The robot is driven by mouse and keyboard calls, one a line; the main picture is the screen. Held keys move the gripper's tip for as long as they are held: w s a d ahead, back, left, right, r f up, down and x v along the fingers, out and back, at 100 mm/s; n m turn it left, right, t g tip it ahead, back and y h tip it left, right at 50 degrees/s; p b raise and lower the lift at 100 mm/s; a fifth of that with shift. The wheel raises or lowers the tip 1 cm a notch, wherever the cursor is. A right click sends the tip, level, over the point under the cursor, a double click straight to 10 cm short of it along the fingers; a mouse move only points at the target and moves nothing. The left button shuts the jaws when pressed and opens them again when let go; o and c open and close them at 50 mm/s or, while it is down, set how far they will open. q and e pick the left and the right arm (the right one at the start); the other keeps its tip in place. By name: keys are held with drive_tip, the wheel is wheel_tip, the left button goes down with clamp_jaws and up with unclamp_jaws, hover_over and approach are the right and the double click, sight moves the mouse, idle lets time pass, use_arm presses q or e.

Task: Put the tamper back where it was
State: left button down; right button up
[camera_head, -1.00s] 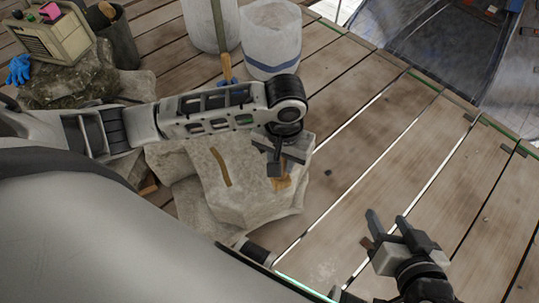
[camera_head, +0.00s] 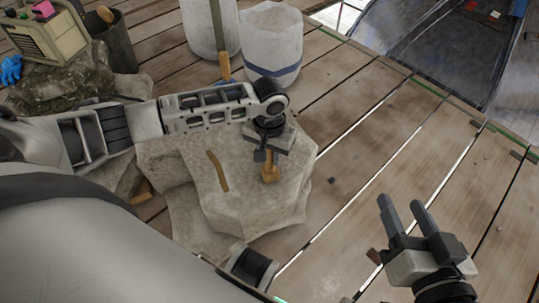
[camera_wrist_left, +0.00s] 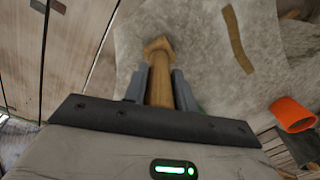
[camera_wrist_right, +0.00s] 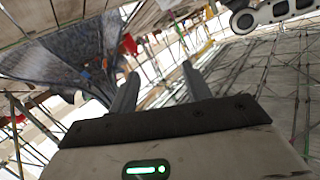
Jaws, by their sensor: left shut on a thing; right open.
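The tamper (camera_head: 270,172) is a wooden tool with a handle and a wider block end. My left gripper (camera_head: 264,155) is shut on its handle, over the pale stone block. In the left wrist view the tamper (camera_wrist_left: 159,60) sits between the fingers of my left gripper (camera_wrist_left: 160,85), its block end pointing away over the stone. I cannot tell whether that end touches the stone. My right gripper (camera_head: 405,215) is open and empty above the planks at the right; its spread fingers also show in the right wrist view (camera_wrist_right: 160,85).
The stone block (camera_head: 240,205) has a flat brown strip (camera_head: 217,170) on top. White buckets (camera_head: 272,45) stand behind it. A radio (camera_head: 48,35) and a dark bucket (camera_head: 112,42) are at the back left. An orange cylinder (camera_wrist_left: 293,114) shows in the left wrist view. Planks at the right are mostly clear.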

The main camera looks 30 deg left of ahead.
use_arm(q)
drive_tip(key=c, duration=1.1)
unclamp_jaws()
